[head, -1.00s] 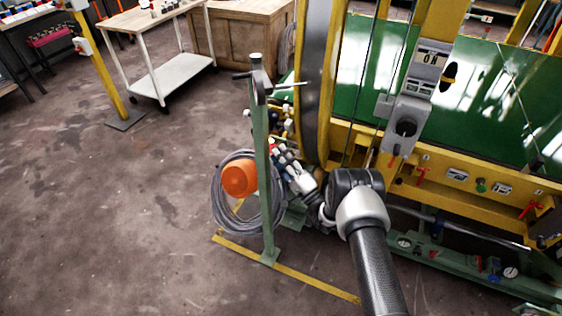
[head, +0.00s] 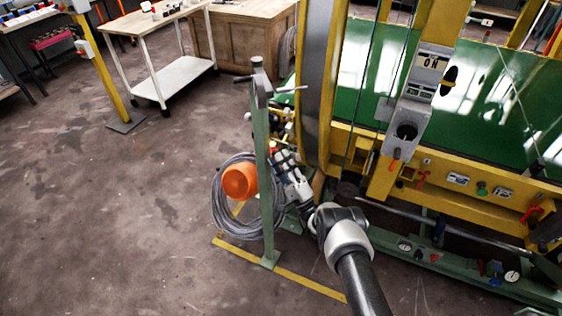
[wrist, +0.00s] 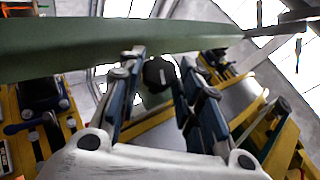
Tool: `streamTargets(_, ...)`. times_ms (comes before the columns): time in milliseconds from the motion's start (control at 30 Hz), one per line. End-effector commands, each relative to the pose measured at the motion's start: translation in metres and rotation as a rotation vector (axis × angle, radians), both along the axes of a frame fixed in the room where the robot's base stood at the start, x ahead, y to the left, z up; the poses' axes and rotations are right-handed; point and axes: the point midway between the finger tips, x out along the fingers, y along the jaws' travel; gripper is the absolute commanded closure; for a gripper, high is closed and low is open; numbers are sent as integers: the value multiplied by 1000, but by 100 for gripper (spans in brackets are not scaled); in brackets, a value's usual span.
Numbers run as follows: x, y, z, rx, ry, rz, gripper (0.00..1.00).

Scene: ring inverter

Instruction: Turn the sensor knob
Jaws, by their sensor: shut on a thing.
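My gripper (head: 276,152) is low beside the yellow machine, partly behind a green post in the head view. In the wrist view its two blue-grey fingers (wrist: 160,68) stand on either side of a small black knob (wrist: 158,76), which I take to be the sensor knob. The gripper is shut on it. A green bar (wrist: 70,45) crosses just beyond the fingertips. The knob cannot be made out in the head view. Whether it has turned cannot be told.
The green post (head: 264,190) stands close to the left of my gripper, with an orange drum (head: 239,181) and coiled grey cable (head: 222,212). The yellow machine frame (head: 314,90) rises to the right. A white cart (head: 180,78) stands at the back left. The left floor is clear.

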Motion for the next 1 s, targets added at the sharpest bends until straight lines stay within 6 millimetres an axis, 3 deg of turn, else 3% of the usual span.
streamTargets(133,1,0,1,0,-1,-2,92)
streamTargets(167,1,0,1,0,-1,-2,66)
streamTargets(433,1,0,1,-1,-1,-2,48)
streamTargets(767,0,-1,0,-1,1,-1,48)
streamTargets(1000,-16,-17,-20,-1,4,-3,48)
